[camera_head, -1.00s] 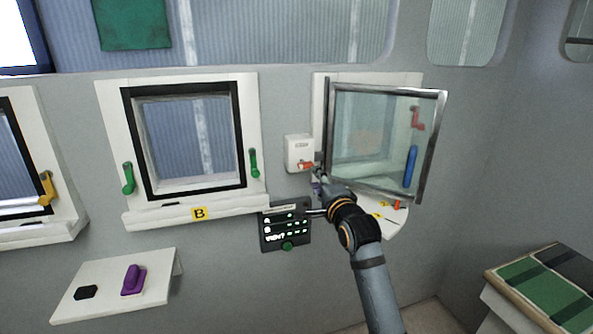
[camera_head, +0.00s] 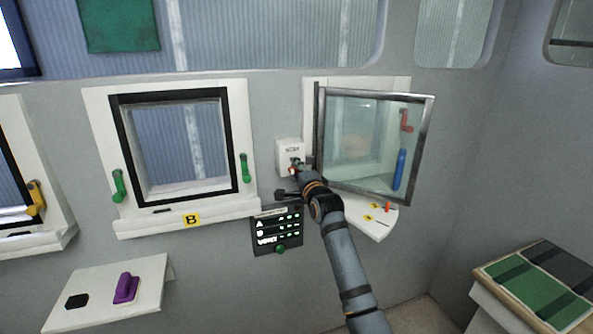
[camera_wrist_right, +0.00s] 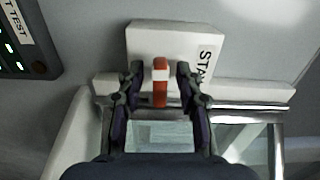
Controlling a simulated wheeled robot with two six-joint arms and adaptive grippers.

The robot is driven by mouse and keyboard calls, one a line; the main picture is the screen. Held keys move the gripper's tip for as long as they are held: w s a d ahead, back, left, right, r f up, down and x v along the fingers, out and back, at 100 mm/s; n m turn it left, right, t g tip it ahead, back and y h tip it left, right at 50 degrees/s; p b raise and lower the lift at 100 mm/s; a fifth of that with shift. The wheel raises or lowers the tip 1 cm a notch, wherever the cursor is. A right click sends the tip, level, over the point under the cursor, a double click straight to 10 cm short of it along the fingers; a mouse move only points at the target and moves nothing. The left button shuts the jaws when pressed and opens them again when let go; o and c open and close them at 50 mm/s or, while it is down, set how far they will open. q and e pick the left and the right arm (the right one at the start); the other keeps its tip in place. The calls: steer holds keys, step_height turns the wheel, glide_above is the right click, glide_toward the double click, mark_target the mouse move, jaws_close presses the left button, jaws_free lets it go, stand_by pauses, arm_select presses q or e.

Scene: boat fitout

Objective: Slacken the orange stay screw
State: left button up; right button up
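The orange stay screw (camera_wrist_right: 160,92) is a bar-shaped orange handle with a pale band, on the face of a white box marked with letters starting "STA" (camera_wrist_right: 150,40). In the head view the box (camera_head: 285,150) is on the wall between two windows. My right gripper (camera_wrist_right: 160,72) is in front of the box, with one finger on each side of the orange handle. Gaps show between handle and fingers, so the gripper is open. In the head view my right gripper (camera_head: 296,168) hides most of the screw. My left gripper is not in view.
An open framed glass pane (camera_head: 430,140) stands just right of the box, close to my right arm. A dark panel with lit text (camera_head: 265,246) is below. Window B (camera_head: 191,220) is to the left. A white shelf (camera_head: 95,290) holds a purple part (camera_head: 126,288).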

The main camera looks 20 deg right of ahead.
jaws_close()
